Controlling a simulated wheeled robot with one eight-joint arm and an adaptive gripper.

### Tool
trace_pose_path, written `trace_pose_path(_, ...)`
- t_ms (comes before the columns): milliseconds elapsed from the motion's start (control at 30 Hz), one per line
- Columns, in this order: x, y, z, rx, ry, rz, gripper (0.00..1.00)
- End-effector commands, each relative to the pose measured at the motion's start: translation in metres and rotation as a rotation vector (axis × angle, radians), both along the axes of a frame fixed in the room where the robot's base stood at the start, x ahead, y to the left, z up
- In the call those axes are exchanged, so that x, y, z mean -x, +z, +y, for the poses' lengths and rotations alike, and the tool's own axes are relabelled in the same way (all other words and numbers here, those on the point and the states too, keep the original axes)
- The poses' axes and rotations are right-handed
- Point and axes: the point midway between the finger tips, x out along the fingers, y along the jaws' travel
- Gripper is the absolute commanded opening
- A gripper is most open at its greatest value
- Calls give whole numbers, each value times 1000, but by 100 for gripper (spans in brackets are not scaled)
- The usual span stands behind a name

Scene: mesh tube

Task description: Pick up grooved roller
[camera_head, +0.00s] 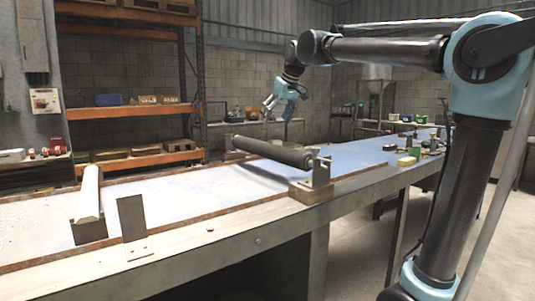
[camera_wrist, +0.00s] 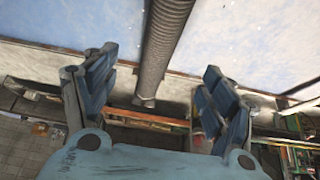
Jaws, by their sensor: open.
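The grooved roller (camera_head: 272,151) is a long dark grey cylinder with fine ridges. It lies across the bench, its near end at an upright metal bracket on a block. In the wrist view the ridged roller (camera_wrist: 165,45) runs from the top edge down to an end between my two fingers in the picture. My gripper (camera_head: 278,107) hangs above the roller's line in the head view, with visible space between them. Its blue fingers (camera_wrist: 160,62) are spread apart with nothing held. The exact distance to the roller is hard to tell.
A pale roller (camera_head: 89,194) lies at the left of the bench, near an upright metal plate (camera_head: 131,217). The bracket (camera_head: 321,172) stands at the grooved roller's near end. Small items (camera_head: 407,160) sit on the right of the bench. Orange shelving (camera_head: 133,111) stands behind.

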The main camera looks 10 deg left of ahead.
Motion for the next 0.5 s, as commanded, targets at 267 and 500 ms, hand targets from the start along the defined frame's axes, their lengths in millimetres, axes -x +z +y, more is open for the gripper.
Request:
trace_pose_path(267,-16,-44,19,1,0,-1,77)
trace_pose_path(500,-28,-76,32,0,-1,0,77)
